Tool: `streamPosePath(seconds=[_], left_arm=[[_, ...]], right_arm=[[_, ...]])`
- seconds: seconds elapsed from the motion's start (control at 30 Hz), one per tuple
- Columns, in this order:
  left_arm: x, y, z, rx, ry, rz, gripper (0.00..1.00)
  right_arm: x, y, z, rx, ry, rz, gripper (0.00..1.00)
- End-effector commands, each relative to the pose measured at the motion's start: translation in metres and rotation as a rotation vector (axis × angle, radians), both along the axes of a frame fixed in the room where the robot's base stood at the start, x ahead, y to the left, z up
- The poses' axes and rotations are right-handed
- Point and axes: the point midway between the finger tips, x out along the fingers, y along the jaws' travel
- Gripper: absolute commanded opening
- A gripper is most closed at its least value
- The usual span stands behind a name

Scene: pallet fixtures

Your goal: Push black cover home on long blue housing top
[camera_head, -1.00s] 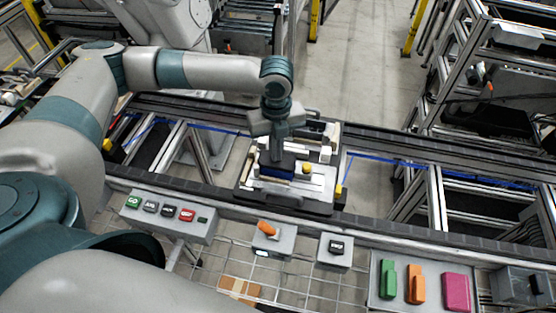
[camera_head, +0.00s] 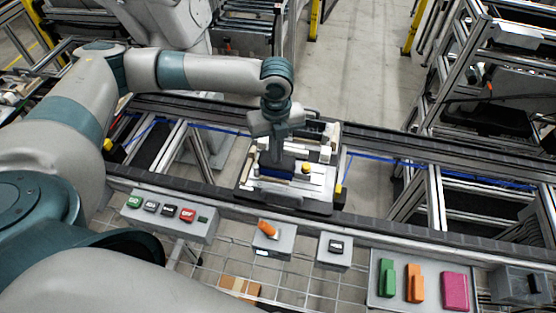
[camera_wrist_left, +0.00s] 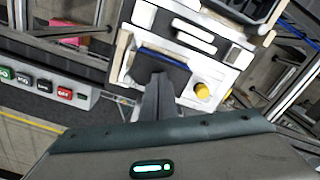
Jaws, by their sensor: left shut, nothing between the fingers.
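The long blue housing (camera_head: 277,175) sits on the pallet fixture in the middle of the conveyor. It also shows as a blue strip in the left wrist view (camera_wrist_left: 163,58). The black cover (camera_wrist_left: 172,72) appears as a dark flat piece beside this strip, partly hidden by my fingers. My left gripper (camera_head: 275,160) points down over the housing, shut and empty. In the left wrist view its fingertips (camera_wrist_left: 159,77) reach the dark piece; I cannot tell whether they touch it or how well the cover is seated. My right gripper is not in view.
The pallet (camera_head: 318,205) carries white blocks and a yellow knob (camera_head: 306,168) close to the gripper. A button box (camera_head: 168,217), an orange switch (camera_head: 268,229) and a tray with green, orange and pink pieces (camera_head: 380,300) stand along the front. The rail to the right is clear.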

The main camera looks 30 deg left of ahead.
Motion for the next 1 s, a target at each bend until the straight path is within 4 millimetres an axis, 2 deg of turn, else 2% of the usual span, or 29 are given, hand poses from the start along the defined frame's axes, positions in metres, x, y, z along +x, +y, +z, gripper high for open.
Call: streamPosePath(seconds=[0.4,0.73,1.0], left_arm=[[0.000,0.000,0.025,0.000,0.000,0.000,0.00],[0.000,0.000,0.046,-0.001,-0.001,0.000,0.00],[0.001,0.000,0.061,-0.001,-0.002,-0.001,0.00]], right_arm=[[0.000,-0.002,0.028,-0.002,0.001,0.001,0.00],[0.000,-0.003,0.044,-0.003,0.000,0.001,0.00],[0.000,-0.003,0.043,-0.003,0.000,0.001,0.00]])
